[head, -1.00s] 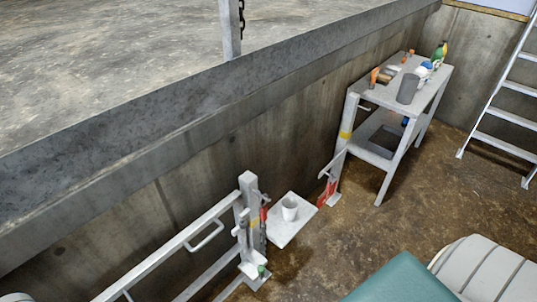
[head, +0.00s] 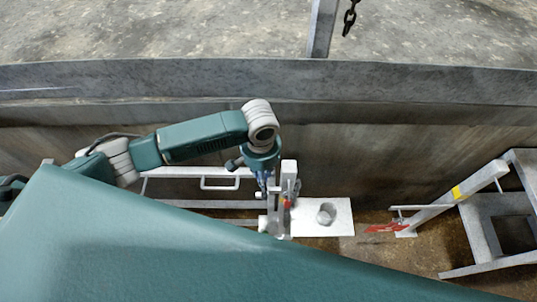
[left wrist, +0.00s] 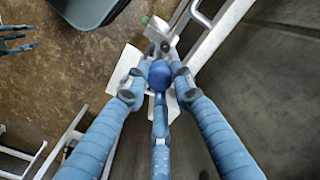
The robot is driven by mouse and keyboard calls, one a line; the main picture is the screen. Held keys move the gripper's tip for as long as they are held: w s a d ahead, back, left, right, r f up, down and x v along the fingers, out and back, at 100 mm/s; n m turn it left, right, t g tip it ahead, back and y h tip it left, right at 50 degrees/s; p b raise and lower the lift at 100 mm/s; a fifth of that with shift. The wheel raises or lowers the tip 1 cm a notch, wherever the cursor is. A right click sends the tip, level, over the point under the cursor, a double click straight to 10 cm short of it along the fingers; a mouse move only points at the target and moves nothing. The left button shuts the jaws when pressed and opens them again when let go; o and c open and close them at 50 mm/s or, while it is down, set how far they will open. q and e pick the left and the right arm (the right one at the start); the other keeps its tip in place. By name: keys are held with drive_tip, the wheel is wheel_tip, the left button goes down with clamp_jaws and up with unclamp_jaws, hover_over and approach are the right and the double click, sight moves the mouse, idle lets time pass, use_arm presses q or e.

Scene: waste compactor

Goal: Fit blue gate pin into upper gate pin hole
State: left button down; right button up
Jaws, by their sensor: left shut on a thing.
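My left gripper (head: 264,184) is at the gate's end post (head: 288,170), pointing down beside its upper part. In the left wrist view the fingers (left wrist: 157,88) close around the round head of the blue gate pin (left wrist: 159,74). The pin's shaft is hidden below its head, so I cannot tell whether it is inside a hole. The upper gate pin hole cannot be made out behind the gripper and brackets. Dark fingers at the left edge of the left wrist view look like my right gripper (left wrist: 18,40); their opening is unclear.
A white plate (head: 340,228) with a grey cup (head: 326,213) is right of the post. The white gate rails (head: 190,172) run left along the concrete wall (head: 400,150).

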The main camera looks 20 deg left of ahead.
use_arm(q)
drive_tip(key=shift+w+r+p, duration=0.25)
drive_tip(key=shift+w+p, duration=0.1)
drive_tip(key=shift+w, duration=0.2)
drive_tip(key=shift+w+a+f+m, duration=0.1)
drive_tip(key=shift+w+m, duration=0.1)
drive_tip(key=shift+m, duration=0.1)
wheel_tip(320, 180, down, 6)
drive_tip(key=b, duration=0.3)
use_arm(e)
drive_tip(key=shift+s+a+f, duration=0.15)
drive_tip(key=shift+a+f, duration=0.3)
drive_tip(key=shift+a, duration=0.3)
use_arm(q)
drive_tip(key=shift+w, duration=0.1)
use_arm(e)
drive_tip(key=shift+d+r, duration=0.1)
use_arm(q)
drive_tip(key=shift+p, duration=0.45)
use_arm(e)
drive_tip(key=shift+d+r, duration=0.25)
drive_tip(key=shift+r, duration=0.1)
